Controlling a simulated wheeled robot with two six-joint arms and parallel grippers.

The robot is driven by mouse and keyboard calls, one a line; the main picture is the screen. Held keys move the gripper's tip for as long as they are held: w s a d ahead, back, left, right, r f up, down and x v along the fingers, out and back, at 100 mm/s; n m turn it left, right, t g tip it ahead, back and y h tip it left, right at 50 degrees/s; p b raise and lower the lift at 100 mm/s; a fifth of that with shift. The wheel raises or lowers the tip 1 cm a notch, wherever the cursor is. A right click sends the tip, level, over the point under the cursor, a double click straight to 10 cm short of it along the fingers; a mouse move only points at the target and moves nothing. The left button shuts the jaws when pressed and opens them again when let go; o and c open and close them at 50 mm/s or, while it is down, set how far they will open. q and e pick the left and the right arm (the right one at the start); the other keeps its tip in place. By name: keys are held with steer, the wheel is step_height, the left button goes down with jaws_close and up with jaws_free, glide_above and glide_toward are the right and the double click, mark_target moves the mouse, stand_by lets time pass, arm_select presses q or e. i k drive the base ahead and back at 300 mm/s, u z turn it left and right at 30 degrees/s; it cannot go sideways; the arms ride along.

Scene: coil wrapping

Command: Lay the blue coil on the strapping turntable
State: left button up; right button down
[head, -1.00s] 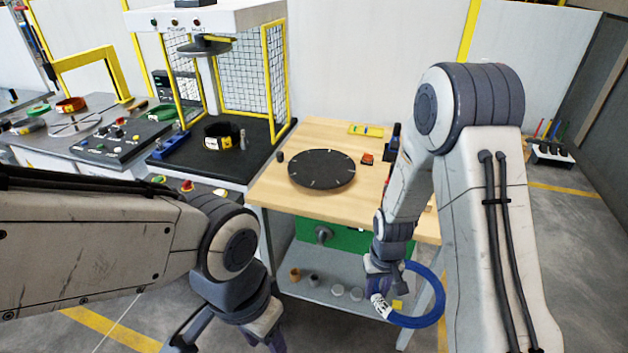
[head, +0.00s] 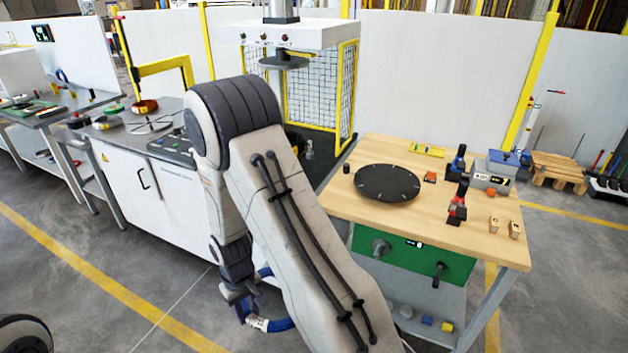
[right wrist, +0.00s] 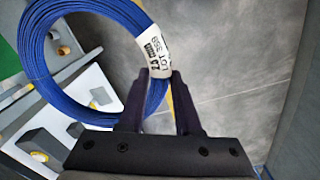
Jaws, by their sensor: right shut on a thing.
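The blue coil (head: 281,325) hangs from my right gripper (head: 243,300) at the lower middle of the head view, partly hidden behind my right arm. In the right wrist view the coil (right wrist: 34,70) is a ring of blue strands with a white printed label. My right gripper (right wrist: 160,76) is shut on it at the label. The strapping turntable (head: 387,183), a dark round disc with pale marks, lies bare on the wooden bench, up and to the right of the coil. My left gripper is out of view.
The wooden bench (head: 447,238) also carries a red-and-black tool (head: 458,202), a grey box (head: 490,178) and small wooden blocks (head: 514,229). A caged machine (head: 290,36) stands behind it. Open floor (head: 110,255) lies at the left.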

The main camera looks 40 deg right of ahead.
mark_target(387, 179)
steer(key=u, duration=0.35)
steer(key=k, duration=0.8)
steer(key=z, duration=1.35)
steer(key=i, duration=0.4)
steer(key=z, duration=0.05)
